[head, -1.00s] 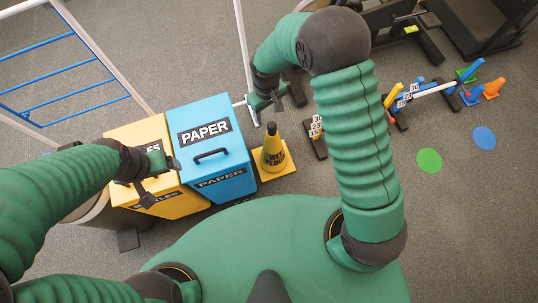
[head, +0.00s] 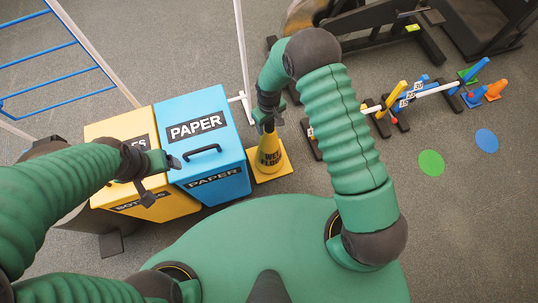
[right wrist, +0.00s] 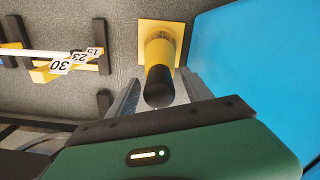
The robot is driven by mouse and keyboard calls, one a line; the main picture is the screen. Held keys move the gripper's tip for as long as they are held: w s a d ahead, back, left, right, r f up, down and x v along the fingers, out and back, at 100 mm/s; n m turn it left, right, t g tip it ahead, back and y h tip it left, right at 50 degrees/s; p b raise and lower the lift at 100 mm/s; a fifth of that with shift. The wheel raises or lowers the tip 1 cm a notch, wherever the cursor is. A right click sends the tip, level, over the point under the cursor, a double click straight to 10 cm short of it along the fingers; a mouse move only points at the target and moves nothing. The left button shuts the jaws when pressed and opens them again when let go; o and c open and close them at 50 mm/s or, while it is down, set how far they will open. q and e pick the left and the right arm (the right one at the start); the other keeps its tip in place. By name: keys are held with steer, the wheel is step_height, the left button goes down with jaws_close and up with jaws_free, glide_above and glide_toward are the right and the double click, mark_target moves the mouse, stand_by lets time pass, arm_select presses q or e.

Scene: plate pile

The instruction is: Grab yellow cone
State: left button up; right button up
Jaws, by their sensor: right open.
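The yellow cone (head: 269,158) stands upright on its square yellow base, with dark lettering on its side, just right of the blue paper bin. My right gripper (head: 268,122) is open at the cone's dark top in the head view. In the right wrist view, the cone's black tip (right wrist: 159,88) lies between the two spread fingers (right wrist: 157,100), with the yellow body beyond it. I cannot tell whether a finger touches it. My left gripper (head: 160,180) is in front of the yellow bin, its fingers apart and empty.
The blue paper bin (head: 205,130) and yellow bottles bin (head: 120,130) stand left of the cone. Low hurdles with number tags (head: 405,100) are at right. A green disc (head: 430,163) and a blue disc (head: 486,141) lie on open floor.

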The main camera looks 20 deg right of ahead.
steer(key=shift+f, duration=0.55)
steer(key=shift+d+r, duration=0.1)
steer(key=shift+r, duration=0.05)
jaws_close()
stand_by(0.8)
